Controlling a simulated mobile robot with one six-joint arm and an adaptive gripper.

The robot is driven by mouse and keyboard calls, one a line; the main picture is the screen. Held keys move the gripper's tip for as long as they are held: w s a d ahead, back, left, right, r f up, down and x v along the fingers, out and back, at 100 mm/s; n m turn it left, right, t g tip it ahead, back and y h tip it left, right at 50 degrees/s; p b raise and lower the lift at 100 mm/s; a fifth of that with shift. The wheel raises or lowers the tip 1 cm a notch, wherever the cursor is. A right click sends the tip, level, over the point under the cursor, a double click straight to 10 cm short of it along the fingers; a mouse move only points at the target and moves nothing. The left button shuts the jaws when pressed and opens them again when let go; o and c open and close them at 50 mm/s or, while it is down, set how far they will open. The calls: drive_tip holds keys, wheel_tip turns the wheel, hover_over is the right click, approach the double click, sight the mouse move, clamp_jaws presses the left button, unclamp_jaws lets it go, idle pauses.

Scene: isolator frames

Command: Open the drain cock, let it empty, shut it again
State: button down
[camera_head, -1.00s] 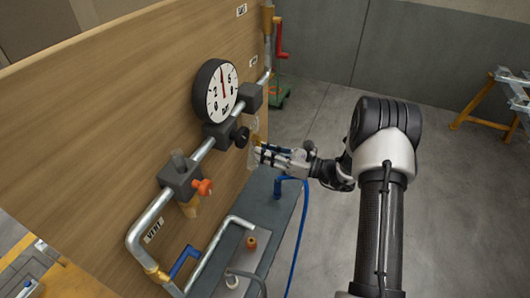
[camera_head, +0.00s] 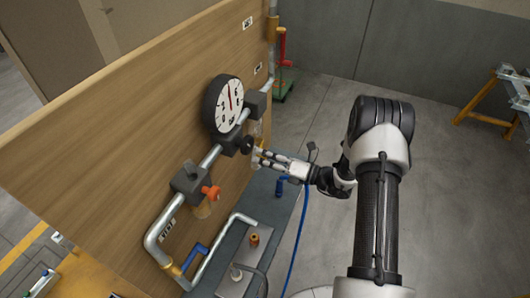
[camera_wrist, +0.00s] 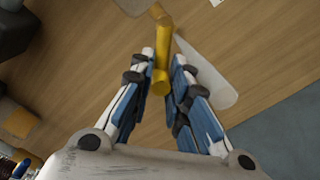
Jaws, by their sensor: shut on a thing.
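The drain cock appears to be the yellow, rod-like handle (camera_wrist: 162,50) in the wrist view, in front of the wooden panel. My gripper (camera_wrist: 163,68) has its blue-padded fingers on both sides of that yellow handle and is shut on it. In the head view my gripper (camera_head: 260,159) reaches in from the right, just below and right of a black knob (camera_head: 247,144) on the pipe line. There the fingers mostly hide the handle. I cannot tell whether the cock is open or whether anything is flowing.
A round gauge (camera_head: 223,104) sits on the wooden panel (camera_head: 130,110). A pale cone-like part (camera_wrist: 207,72) lies close right of the fingers.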

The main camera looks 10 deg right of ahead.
drive_tip(key=shift+s+a+r+m+p, duration=0.2)
drive_tip(key=shift+r+m+p, duration=0.3)
drive_tip(key=shift+m+p, duration=0.8)
drive_tip(key=shift+s+a+r+m+p, duration=0.1)
drive_tip(key=shift+s+r+m+p, duration=0.3)
drive_tip(key=shift+m, duration=1.5)
drive_tip(key=shift+s+a+r+m+p, duration=0.1)
drive_tip(key=shift+r+m+p, duration=0.55)
drive_tip(key=shift+m+p, duration=0.7)
drive_tip(key=shift+m, duration=0.35)
drive_tip(key=c, duration=1.8)
unclamp_jaws()
drive_tip(key=shift+o, duration=1.2)
drive_tip(key=shift+w+r, duration=0.1)
drive_tip(key=shift+r, duration=0.05)
drive_tip(key=shift+d, duration=0.1)
drive_tip(key=v, duration=1.2)
